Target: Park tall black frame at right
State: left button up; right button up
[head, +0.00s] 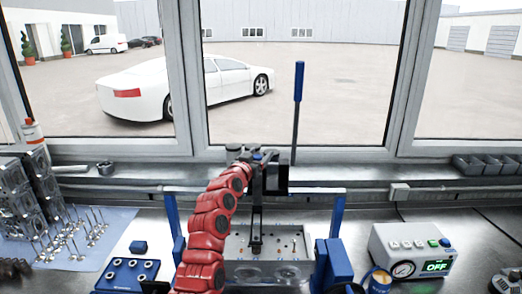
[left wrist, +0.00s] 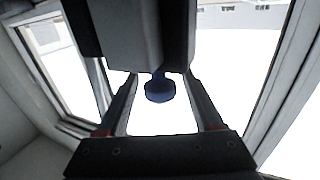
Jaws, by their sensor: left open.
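The tall black frame (head: 257,215) stands upright over a grey plate with holes (head: 290,243) in the middle of the bench. A lever with a blue handle (head: 298,82) rises from its right side. My left gripper (head: 258,156) is at the top of the frame, and its red arm hides part of the frame's left side. In the left wrist view my left gripper's fingers (left wrist: 160,82) are apart, with a dark block (left wrist: 150,30) just beyond and a round blue knob (left wrist: 159,91) between them. I cannot tell whether they touch. My right gripper is not in view.
A gauge box reading OFF (head: 412,250) stands at right. A blue mat (head: 105,255) with several valves lies at left. Grey bins (head: 487,164) sit on the sill. Some bench between plate and box is bare.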

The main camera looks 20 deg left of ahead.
pick_arm(q)
jog(key=shift+w, duration=0.7)
grip_shut()
dwell(1.1)
